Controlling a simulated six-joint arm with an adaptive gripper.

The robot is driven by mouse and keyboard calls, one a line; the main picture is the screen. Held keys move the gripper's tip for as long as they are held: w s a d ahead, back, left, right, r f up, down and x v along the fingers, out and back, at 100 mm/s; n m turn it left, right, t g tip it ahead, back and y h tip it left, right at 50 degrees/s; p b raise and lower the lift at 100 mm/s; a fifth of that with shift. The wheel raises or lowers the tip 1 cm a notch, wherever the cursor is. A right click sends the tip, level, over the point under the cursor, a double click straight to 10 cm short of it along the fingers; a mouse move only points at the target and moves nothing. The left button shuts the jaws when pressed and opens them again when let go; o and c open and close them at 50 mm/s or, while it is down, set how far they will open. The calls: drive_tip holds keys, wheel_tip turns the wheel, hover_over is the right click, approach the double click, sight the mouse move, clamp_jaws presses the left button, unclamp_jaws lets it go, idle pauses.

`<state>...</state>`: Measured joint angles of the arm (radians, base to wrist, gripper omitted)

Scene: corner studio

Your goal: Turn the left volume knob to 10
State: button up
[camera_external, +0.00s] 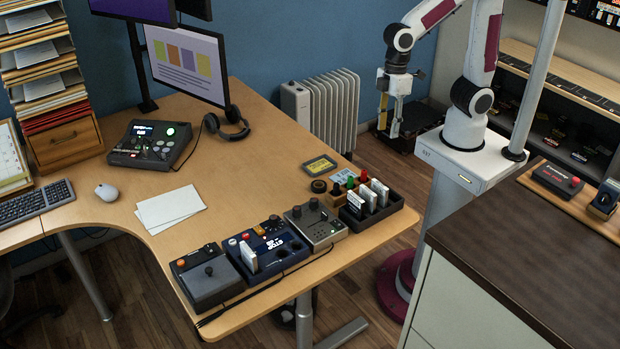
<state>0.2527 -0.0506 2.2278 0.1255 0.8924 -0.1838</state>
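A grey box (327,233) near the desk's front right edge has two dark knobs on top, a left knob (296,211) and a right knob (314,203). A black console (140,158) at the back left also carries small knobs and a lit green button. I cannot tell which device has the left volume knob, and no scale or number is readable.
On the desk's front stand a joystick box (202,290), a blue device (277,262) with a white cartridge, and a black tray (388,229) of cartridges.

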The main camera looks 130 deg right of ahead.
drive_tip(key=w+d+f+n+y, duration=0.3)
drive_tip(key=w+d+f+n, duration=0.3)
drive_tip(key=w+f, duration=0.8)
drive_tip(key=n+t, duration=0.1)
drive_tip(key=n, duration=0.4)
approach(314, 199)
drive_tip(key=f, duration=0.1)
drive_tip(key=shift+w+a+f+n, duration=0.1)
drive_tip(key=shift+f+n, duration=0.1)
drive_tip(key=shift+n, duration=0.7)
drive_tip(key=shift+f, duration=0.1)
drive_tip(key=shift+x, duration=3.85)
clamp_jaws()
